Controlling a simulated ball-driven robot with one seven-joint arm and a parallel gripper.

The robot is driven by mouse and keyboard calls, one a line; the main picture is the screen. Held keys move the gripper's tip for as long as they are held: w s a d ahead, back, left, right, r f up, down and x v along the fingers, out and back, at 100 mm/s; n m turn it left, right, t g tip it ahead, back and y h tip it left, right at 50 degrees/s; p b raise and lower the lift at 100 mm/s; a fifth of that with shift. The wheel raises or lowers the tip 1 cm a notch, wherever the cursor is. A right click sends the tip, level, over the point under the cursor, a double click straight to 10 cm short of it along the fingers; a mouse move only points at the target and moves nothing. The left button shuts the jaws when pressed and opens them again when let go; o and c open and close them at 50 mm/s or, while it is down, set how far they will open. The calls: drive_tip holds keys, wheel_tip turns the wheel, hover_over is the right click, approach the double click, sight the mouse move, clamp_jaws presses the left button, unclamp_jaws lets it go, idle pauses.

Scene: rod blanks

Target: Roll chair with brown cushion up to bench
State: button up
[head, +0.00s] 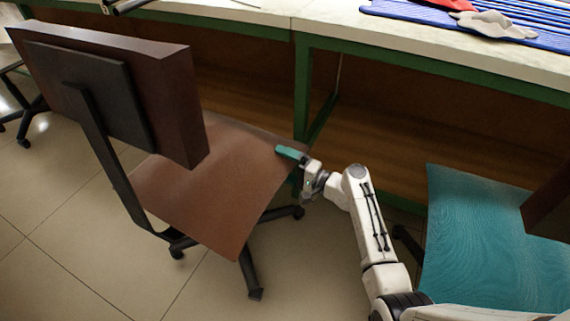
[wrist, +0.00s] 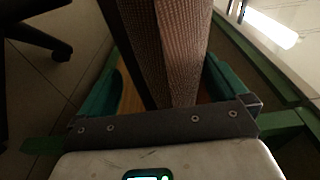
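The chair with the brown cushion (head: 205,185) stands on the tiled floor at left centre in the head view, its tall dark backrest (head: 180,100) on the left. The far part of its seat reaches the bench's green leg in the picture; I cannot tell if they touch. The bench (head: 270,15) has a pale top and green frame along the back. My gripper (head: 292,153) is at the seat's right edge, one green finger over the cushion. In the wrist view the brown cushion (wrist: 175,50) lies between my spread fingers, with a gap beside the left finger.
A chair with a teal cushion (head: 480,245) stands at the right, close to my arm. Part of another dark chair (head: 25,115) shows at the far left. A blue striped mat (head: 480,25) with a grey item (head: 495,24) lies on the bench. Open floor lies in front.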

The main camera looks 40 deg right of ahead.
drive_tip(key=shift+s, duration=0.15)
drive_tip(key=p+v, duration=0.2)
drive_tip(key=v, duration=0.8)
drive_tip(key=shift+s+p, duration=0.25)
drive_tip(key=shift+p, duration=0.1)
drive_tip(key=shift+d, duration=0.1)
drive_tip(key=s+a+f+n+g+y, duration=0.1)
drive_tip(key=s+a+f+n+g, duration=0.4)
drive_tip(key=a, duration=0.3)
drive_tip(key=s+a+f+n+g, duration=0.2)
drive_tip(key=s+a+n+g, duration=0.35)
drive_tip(key=s+a, duration=0.2)
drive_tip(key=s+r+n+g+h, duration=0.2)
drive_tip(key=s+r+h, duration=0.1)
drive_tip(key=s, duration=0.3)
drive_tip(key=s+r+n+g+h, duration=0.1)
drive_tip(key=s+r+g+h, duration=0.2)
drive_tip(key=s, duration=0.3)
drive_tip(key=shift+s+d+n+g, duration=0.15)
drive_tip(key=shift+s+n+g, duration=0.15)
drive_tip(key=shift+n+g, duration=0.05)
